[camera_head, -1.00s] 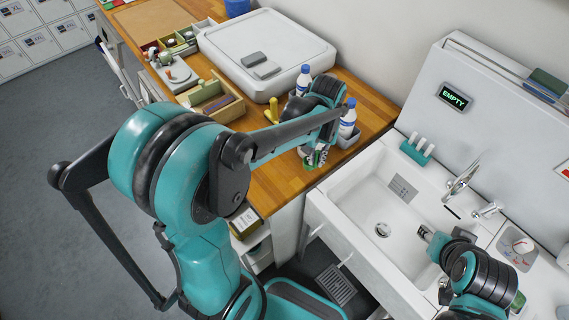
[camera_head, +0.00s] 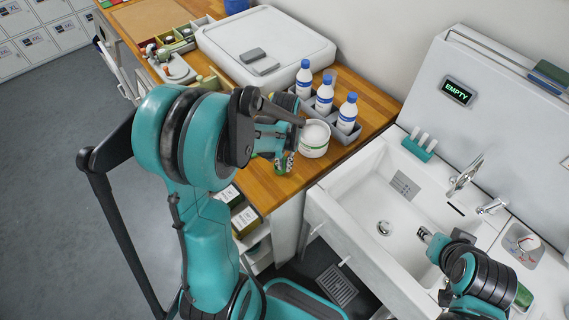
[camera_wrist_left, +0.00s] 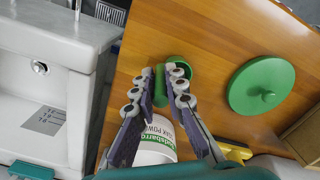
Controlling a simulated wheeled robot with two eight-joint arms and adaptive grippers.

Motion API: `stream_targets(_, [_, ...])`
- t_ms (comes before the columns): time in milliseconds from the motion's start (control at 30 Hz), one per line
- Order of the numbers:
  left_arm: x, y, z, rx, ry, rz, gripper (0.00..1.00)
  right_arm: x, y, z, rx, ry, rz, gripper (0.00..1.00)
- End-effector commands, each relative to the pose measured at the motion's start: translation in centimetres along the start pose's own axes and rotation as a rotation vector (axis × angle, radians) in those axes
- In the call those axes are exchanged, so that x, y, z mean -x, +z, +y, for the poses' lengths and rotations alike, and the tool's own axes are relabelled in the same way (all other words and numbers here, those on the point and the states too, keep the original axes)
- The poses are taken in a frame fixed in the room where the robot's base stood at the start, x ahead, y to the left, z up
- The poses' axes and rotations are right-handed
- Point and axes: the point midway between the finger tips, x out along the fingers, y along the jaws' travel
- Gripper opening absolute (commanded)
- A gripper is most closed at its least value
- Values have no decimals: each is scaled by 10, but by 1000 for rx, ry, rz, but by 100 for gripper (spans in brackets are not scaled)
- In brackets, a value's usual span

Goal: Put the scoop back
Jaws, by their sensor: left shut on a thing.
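My left gripper (camera_wrist_left: 163,72) is shut on the green scoop (camera_wrist_left: 178,66), whose round cup shows between and beyond the fingertips. In the head view the left gripper (camera_head: 283,155) is over the wooden counter, just left of the white tub (camera_head: 314,141), and green of the scoop (camera_head: 283,165) shows below it. The tub is upright with a pale open top. In the left wrist view the tub (camera_wrist_left: 155,152), lettered as powder, is partly hidden by the fingers. A round green lid (camera_wrist_left: 262,86) lies on the counter. My right gripper (camera_head: 428,236) is over the sink.
A grey caddy (camera_head: 345,137) with blue-capped bottles (camera_head: 324,95) stands behind the tub. A large white box (camera_head: 265,45) is farther back. The sink basin (camera_head: 390,205) lies to the right. A yellow object (camera_wrist_left: 236,151) lies near the lid.

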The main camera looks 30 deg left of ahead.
Motion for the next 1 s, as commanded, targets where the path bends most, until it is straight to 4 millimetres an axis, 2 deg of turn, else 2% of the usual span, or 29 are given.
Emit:
stream_targets(233, [-4, 0, 0, 0, 0, 0, 0, -3, 2, 0, 0, 0, 0, 40])
stream_targets(267, [-3, 0, 0, 0, 0, 0, 17, -3, 2, 0, 0, 0, 0, 40])
stream_targets(300, [-2, 0, 0, 0, 0, 0, 28, -2, 2, 0, 0, 0, 0, 40])
stream_targets(333, [-2, 0, 0, 0, 0, 0, 32, -2, 1, 0, 0, 0, 0, 40])
stream_targets(600, [-2, 0, 0, 0, 0, 0, 32, -2, 1, 0, 0, 0, 0, 40])
stream_targets(733, [5, 0, 0, 0, 0, 0, 32, 3, -2, 0, 0, 0, 0, 40])
stream_targets(867, [27, 0, 0, 0, 0, 0, 32, 8, -6, 0, 0, 0, 0, 40])
stream_targets(1000, [60, 0, 0, 0, 0, 0, 32, 15, -11, 0, 0, 0, 0, 40])
